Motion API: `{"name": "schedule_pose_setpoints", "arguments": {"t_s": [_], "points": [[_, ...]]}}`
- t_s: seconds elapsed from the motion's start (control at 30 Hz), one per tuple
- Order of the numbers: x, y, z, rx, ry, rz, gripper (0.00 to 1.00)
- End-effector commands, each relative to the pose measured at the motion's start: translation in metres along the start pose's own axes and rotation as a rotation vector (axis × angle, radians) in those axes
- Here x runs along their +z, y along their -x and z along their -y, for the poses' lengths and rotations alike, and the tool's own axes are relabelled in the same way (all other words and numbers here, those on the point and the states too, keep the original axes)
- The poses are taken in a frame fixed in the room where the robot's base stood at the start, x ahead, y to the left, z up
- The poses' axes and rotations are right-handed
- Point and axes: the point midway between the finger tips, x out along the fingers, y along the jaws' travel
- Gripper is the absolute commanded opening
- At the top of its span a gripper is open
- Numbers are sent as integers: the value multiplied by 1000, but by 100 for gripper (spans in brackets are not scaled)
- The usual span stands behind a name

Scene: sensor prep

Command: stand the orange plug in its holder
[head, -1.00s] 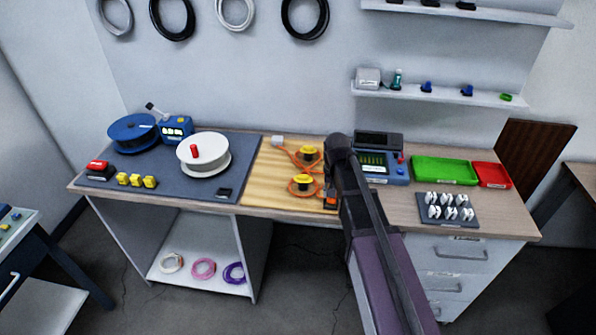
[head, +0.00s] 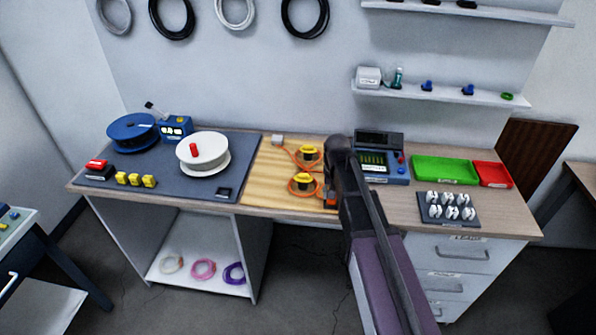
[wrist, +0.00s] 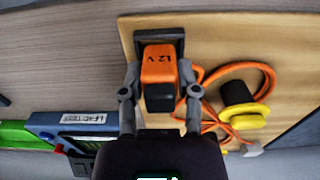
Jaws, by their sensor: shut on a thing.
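The orange plug (wrist: 158,62), marked 12 V and with a dark end, is upright between the fingers of my gripper (wrist: 161,78) in the wrist view. The fingers are shut on its two sides. A grey holder (wrist: 150,23) shows around and behind the plug at the edge of the wooden board (wrist: 220,50). The plug is at or over this holder; I cannot tell how deep it sits. In the head view the plug (head: 330,204) is a small orange patch at the board's front edge, partly hidden by my arm.
An orange cord (wrist: 262,70) loops around black-and-yellow posts (head: 303,181) on the board. A blue meter (head: 384,168), green tray (head: 444,170), red tray (head: 492,175) and dark rack (head: 449,222) lie to the right. A white spool (head: 203,155) stands left.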

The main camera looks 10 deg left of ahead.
Motion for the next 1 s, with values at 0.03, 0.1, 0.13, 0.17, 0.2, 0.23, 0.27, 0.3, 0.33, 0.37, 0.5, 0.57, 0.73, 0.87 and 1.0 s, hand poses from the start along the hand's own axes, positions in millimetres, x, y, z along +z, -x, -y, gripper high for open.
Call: {"name": "schedule_pose_setpoints", "arguments": {"t_s": [0.03,0.1,0.13,0.17,0.2,0.23,0.27,0.3,0.33,0.37,0.5,0.57,0.73,0.87,1.0], "points": [[0,-1,0,0,0,0,0],[0,-2,0,0,0,0,0],[0,-2,0,0,0,0,0],[0,-2,0,0,0,0,0],[0,-3,0,0,0,0,0],[0,-3,0,0,0,0,0],[0,-4,0,0,0,0,0],[0,-4,0,0,0,0,0],[0,-4,0,0,0,0,0],[0,-5,0,0,0,0,0],[0,-6,0,0,0,0,0],[0,-7,0,0,0,0,0],[0,-8,0,0,0,0,0],[0,-8,0,0,0,0,71],[0,-8,0,0,0,0,82]]}}
